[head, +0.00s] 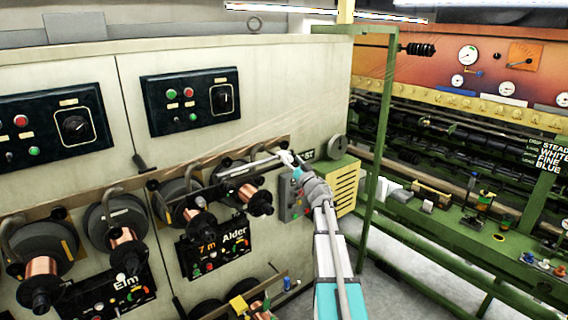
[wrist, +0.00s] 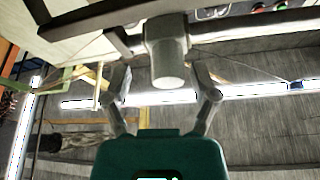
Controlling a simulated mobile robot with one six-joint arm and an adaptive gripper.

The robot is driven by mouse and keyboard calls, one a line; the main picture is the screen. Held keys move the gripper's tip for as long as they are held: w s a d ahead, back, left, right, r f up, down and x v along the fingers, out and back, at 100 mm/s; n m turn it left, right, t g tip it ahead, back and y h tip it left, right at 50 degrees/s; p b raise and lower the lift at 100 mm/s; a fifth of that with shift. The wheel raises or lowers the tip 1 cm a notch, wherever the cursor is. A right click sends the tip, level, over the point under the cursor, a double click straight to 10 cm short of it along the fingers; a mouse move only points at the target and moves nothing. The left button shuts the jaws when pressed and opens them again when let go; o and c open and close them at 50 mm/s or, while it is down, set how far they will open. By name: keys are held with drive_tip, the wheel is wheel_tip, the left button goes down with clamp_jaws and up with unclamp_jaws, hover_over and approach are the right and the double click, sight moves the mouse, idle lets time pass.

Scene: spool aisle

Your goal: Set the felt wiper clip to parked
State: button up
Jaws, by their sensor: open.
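My gripper (wrist: 163,90) is open in the wrist view, with one finger on each side of a grey, blunt-ended peg (wrist: 168,62). The peg hangs from a dark bar (wrist: 105,18); I cannot tell whether the fingers touch it. In the head view my gripper (head: 287,159) is at the right end of the spool rail (head: 215,170), above and right of the Alder sign (head: 232,236). Its fingers are too small to make out there. I cannot tell for certain which part is the felt wiper clip, or how it is set.
Copper spools (head: 122,250) stick out along the cabinet front to the left. A grey switch box (head: 292,200) and a yellow vented box (head: 345,187) sit close by my wrist. A green post (head: 379,140) stands to the right, before a long machine. Thin wires cross above.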

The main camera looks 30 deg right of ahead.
drive_tip(key=shift+w, duration=0.1)
drive_tip(key=shift+w+a, duration=0.1)
drive_tip(key=shift+a, duration=0.15)
drive_tip(key=shift+w+f, duration=0.1)
drive_tip(key=shift+w, duration=0.05)
